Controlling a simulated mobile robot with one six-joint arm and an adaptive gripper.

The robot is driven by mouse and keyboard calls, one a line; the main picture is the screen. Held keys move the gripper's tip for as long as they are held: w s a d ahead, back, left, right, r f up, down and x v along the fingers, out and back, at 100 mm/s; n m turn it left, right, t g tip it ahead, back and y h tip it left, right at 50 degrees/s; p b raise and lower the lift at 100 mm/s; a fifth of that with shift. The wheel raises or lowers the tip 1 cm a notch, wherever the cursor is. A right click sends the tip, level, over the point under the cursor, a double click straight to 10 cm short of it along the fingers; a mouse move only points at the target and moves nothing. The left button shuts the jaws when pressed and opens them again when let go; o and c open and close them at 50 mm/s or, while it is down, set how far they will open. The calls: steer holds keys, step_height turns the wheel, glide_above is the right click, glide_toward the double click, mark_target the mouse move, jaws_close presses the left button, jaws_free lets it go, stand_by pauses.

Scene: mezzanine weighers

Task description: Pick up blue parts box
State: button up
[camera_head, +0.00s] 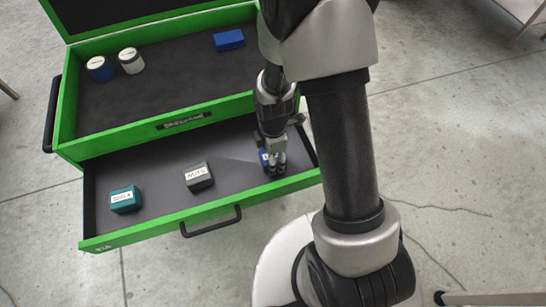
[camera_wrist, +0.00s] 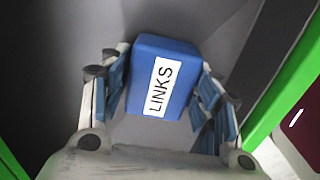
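A blue parts box (camera_wrist: 178,62) with a white label reading "LINKS" fills the middle of the wrist view. In the head view the blue parts box (camera_head: 264,157) is partly hidden by my fingers at the right end of the open drawer (camera_head: 150,160). My gripper (camera_head: 275,168) is lowered into the drawer at this box. In the wrist view the gripper's blue-padded fingers (camera_wrist: 164,72) lie on both sides of the box, very close to it. I cannot tell whether they press on it.
A dark grey box (camera_head: 199,177) and a teal box (camera_head: 125,200), both labelled, sit left in the drawer. The green chest's upper tray (camera_head: 150,85) holds a plain blue block (camera_head: 229,40), a blue jar (camera_head: 99,69) and a white jar (camera_head: 131,61). The drawer's green rim stands close to my gripper.

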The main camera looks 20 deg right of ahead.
steer(key=c, duration=0.8)
steer(key=shift+o, duration=0.2)
steer(key=shift+r, duration=0.1)
